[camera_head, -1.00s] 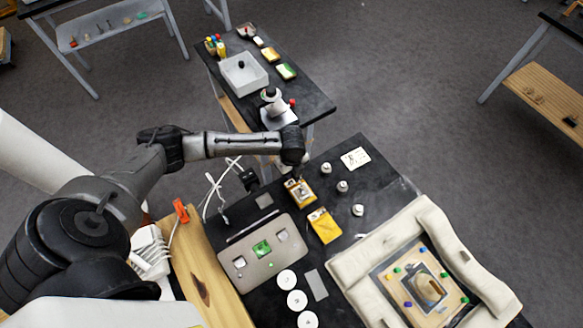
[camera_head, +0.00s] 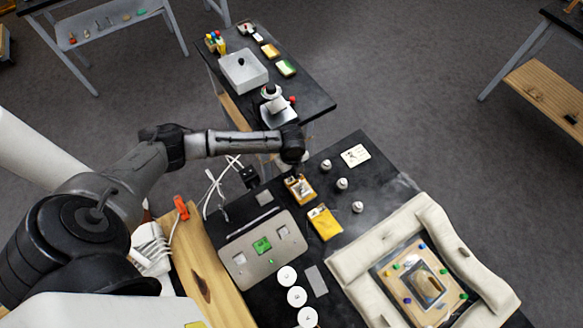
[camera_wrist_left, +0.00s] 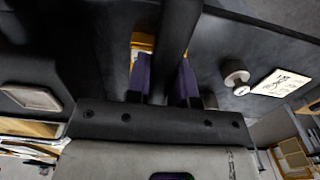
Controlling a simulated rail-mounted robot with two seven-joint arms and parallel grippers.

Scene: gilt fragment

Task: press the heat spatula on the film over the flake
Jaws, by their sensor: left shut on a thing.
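The flake, seemingly the brown oval piece (camera_head: 429,285), lies inside a framed panel with coloured pins (camera_head: 395,302) on a pale padded cushion (camera_head: 350,262) at the lower right of the head view. I cannot make out a film over it. My left arm reaches across the head view, and its wrist hides the gripper. In the left wrist view my left gripper (camera_wrist_left: 165,82), with purple finger pads, is shut on a dark bar-like handle (camera_wrist_left: 175,35), perhaps the heat spatula. Its tip is not visible. My right gripper is not in view.
A grey control box (camera_head: 240,262) with a green display, white discs (camera_head: 297,297), yellow packets (camera_head: 325,224), small white-topped knobs (camera_head: 342,184) and a white card (camera_head: 355,156) are on the black table. A microscope (camera_head: 277,108) stands on the table behind.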

